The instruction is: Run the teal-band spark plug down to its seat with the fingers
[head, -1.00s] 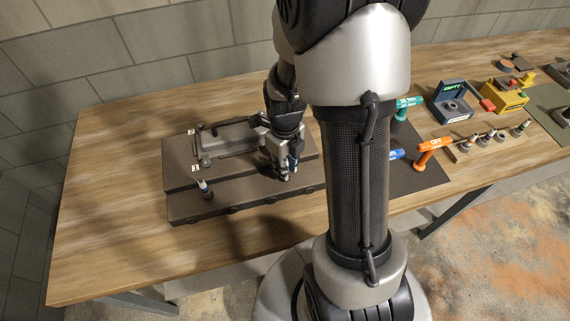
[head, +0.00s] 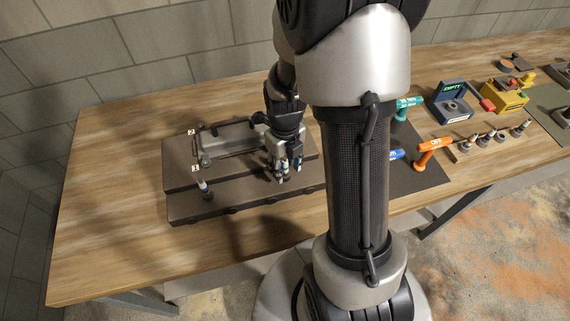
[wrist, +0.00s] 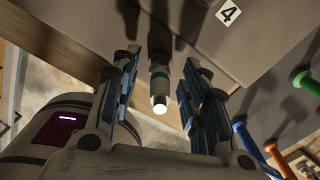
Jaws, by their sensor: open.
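The teal-band spark plug (wrist: 159,82) stands out of the grey engine block near the label 4 in the wrist view. It has a white tip and a teal ring. My gripper (wrist: 157,85) is open, with one blue-padded finger on each side of the plug and a visible gap to both. In the head view my gripper (head: 283,172) is over the right part of the engine block (head: 240,198), and the plug shows only in small part between the fingers. How deep the plug sits in its hole is hidden.
Another plug (head: 203,186) stands at the block's left end. Teal (head: 408,103), blue (head: 397,155) and orange (head: 430,146) handled tools lie to the right on a dark mat. The bench front left is clear.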

